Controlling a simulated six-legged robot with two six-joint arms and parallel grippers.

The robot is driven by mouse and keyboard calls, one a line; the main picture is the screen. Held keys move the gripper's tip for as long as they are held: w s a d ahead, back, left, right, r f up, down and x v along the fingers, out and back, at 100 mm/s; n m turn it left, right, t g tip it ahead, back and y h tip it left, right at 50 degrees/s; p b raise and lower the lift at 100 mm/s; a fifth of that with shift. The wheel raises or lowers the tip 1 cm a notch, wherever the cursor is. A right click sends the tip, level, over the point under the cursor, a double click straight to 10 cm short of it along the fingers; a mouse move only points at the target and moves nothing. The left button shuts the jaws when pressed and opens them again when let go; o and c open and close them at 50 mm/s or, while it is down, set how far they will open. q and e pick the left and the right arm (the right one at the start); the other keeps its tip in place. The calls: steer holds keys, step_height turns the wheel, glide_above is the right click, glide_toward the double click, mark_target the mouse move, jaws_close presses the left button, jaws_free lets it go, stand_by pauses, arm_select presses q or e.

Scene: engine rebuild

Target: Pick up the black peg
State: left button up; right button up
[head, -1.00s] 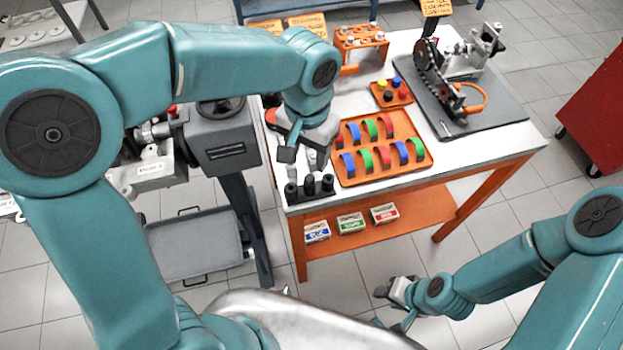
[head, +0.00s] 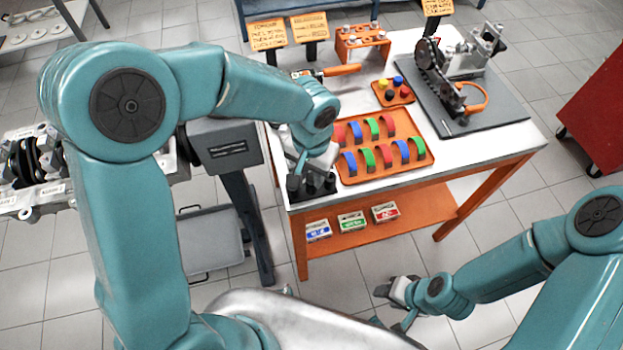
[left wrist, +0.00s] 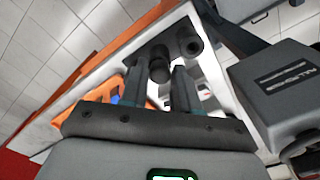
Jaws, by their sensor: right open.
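Several short black cylinders stand in a row at the table's near left corner; one (head: 330,183) shows in the head view, and others (left wrist: 189,42) show in the left wrist view. My left gripper (head: 308,178) is low over this row and partly hides it. In the left wrist view its two fingers (left wrist: 166,78) stand apart, with a black cylinder (left wrist: 158,70) between or just beyond the tips; contact cannot be told. A small black peg (head: 389,95) also sits in a small orange tray with coloured pegs. My right gripper (head: 398,292) is open and empty, away from the table.
An orange tray (head: 425,160) of coloured half-rings lies right of my left gripper. A grey mat (head: 490,110) with a metal fixture is at the right. A grey machine stand (head: 225,145) is close on the left. Small boxes (head: 351,221) lie on the lower shelf.

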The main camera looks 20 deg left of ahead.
mark_target(311, 176)
arm_select(q)
jaws_close()
steer(key=shift+r, duration=0.1)
step_height(311, 176, up, 20)
steer(key=p, duration=0.1)
